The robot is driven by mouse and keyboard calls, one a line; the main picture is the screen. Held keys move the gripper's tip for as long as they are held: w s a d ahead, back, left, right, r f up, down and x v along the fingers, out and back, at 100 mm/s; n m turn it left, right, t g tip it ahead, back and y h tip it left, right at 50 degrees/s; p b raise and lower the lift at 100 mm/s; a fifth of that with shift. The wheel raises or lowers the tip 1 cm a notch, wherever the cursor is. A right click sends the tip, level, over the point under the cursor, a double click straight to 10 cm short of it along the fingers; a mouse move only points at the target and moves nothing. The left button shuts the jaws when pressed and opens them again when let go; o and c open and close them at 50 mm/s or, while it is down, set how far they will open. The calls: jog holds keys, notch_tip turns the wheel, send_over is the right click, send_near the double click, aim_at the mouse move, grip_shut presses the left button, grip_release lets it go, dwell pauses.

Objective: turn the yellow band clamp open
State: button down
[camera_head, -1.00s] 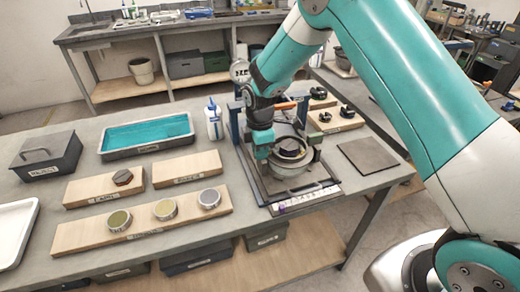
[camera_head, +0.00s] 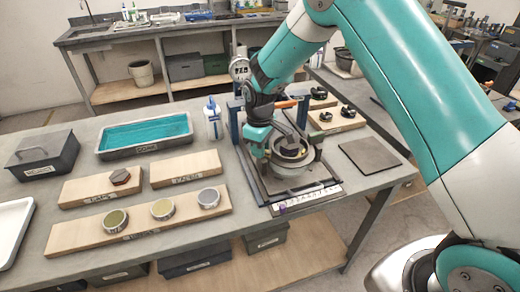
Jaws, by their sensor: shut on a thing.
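My gripper (camera_head: 264,146) is low over a round grey pot-like housing (camera_head: 292,168) in a dark frame on the bench. It is shut on a part at the housing's left rim, most likely the band clamp. The teal gripper body and fingers hide most of that part. No yellow on the clamp can be made out. A dark piece (camera_head: 292,150) sits inside the housing's ring.
A blue upright post frame and an orange bar (camera_head: 285,104) stand behind the housing. A white bottle (camera_head: 213,118) stands close on the left. Boards with round lids (camera_head: 163,209) lie at front left. A flat dark plate (camera_head: 369,155) lies to the right.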

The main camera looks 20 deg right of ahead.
jog(key=m, duration=0.4)
jog(key=shift+w+d+m+b, duration=0.1)
jog(key=shift+m+b, duration=0.2)
jog(key=shift+b, duration=0.05)
jog(key=m, duration=0.4)
jog(key=shift+d, duration=0.1)
dwell(0.3)
jog(key=c, duration=1.1)
grip_release()
jog(key=shift+r, duration=0.15)
notch_tip(320, 180, up, 17)
jog(key=b, duration=0.3)
jog(key=shift+r, duration=0.15)
